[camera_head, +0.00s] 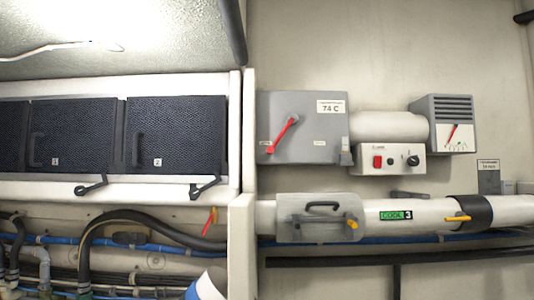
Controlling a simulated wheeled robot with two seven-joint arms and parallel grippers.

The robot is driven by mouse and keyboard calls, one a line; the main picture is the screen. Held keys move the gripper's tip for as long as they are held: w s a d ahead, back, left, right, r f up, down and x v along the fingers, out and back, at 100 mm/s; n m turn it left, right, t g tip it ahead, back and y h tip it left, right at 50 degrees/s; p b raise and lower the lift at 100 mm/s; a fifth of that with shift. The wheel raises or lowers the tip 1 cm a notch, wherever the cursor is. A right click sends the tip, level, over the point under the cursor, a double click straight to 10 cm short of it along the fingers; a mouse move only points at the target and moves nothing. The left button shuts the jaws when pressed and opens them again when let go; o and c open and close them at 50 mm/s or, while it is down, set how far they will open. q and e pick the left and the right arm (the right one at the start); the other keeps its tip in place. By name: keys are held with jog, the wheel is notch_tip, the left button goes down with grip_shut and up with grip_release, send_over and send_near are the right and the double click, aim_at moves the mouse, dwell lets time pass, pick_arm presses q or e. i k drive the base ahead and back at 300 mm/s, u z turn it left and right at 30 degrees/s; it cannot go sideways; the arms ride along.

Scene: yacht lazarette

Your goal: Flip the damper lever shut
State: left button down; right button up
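No part is readably marked as the damper lever, so I cannot tell for certain which it is. A red lever (285,132) is on the front of a grey box (305,110) marked 74 C, tilted with its knob end up and to the right. Small labels sit on either side of it, too small to read. Another yellow handle (352,224) is at a clear cover (318,218) on the same pipe. Neither gripper is in view.
A control box (390,160) with a red switch and knob, and a vented grey unit (443,122), are on the wall. Dark lockers (165,135) are at left, above hoses (125,225) and a small red lever (211,220). A white upright (242,225) divides the sides.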

aim_at(293, 118)
jog(key=k, duration=1.3)
jog(key=u, duration=0.4)
jog(key=i, duration=0.4)
jog(key=u, duration=0.6)
jog(key=i, duration=1.1)
jog(key=z, duration=0.55)
